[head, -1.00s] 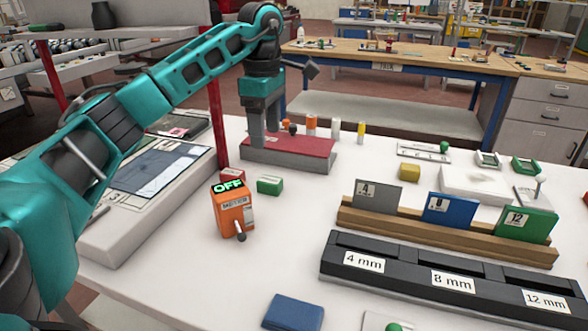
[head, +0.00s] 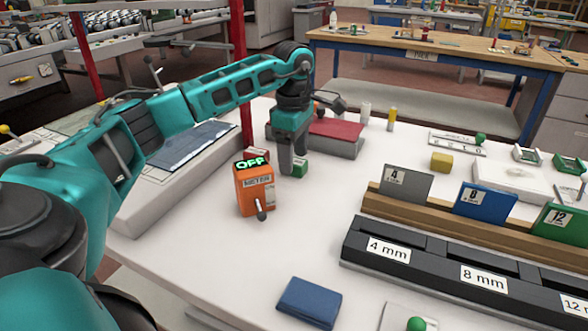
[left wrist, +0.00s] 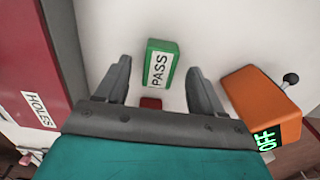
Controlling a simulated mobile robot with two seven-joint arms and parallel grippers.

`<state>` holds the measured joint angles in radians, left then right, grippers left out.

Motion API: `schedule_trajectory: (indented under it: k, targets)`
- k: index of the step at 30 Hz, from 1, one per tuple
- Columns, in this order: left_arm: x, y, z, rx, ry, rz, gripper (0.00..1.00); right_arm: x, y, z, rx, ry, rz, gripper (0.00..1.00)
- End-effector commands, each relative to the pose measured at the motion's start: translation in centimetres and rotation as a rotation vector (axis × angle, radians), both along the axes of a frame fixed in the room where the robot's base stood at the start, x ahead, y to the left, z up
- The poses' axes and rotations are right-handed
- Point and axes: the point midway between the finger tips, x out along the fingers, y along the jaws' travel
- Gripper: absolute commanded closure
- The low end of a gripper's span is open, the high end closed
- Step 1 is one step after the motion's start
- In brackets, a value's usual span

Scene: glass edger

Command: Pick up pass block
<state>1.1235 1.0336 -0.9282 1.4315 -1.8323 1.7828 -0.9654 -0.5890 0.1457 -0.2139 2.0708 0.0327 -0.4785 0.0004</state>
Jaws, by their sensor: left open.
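The pass block (head: 300,169) is a small green block on the white table, partly hidden by my left gripper in the head view. In the left wrist view the pass block (left wrist: 166,52) shows a white PASS label. It lies ahead of and between the spread fingers. My left gripper (head: 287,158) points down over the block, open and empty; its fingers also show in the left wrist view (left wrist: 159,72). My right gripper is not in view.
An orange box reading OFF (head: 254,188) with a lever stands close by. A red block (left wrist: 151,103) lies near the green one. A red-topped stand (head: 336,131) is behind. Slotted holders (head: 440,262) stand at right, a blue pad (head: 308,302) in front.

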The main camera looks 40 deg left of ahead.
Motion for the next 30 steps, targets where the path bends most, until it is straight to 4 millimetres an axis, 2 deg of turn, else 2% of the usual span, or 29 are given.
schedule_trajectory:
  k: [1,4,12,30]
  targets:
    - [-0.02,-0.01,-0.90,0.000,0.002,0.000,0.32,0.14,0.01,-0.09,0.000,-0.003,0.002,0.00]
    - [0.02,-0.01,-1.67,0.000,0.000,0.000,0.32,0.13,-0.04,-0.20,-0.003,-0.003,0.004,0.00]
    - [0.04,-0.02,-1.82,0.000,0.000,-0.001,0.33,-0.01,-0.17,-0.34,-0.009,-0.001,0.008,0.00]
    - [0.02,-0.04,-1.84,0.000,0.001,-0.001,0.90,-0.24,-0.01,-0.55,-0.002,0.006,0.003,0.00]
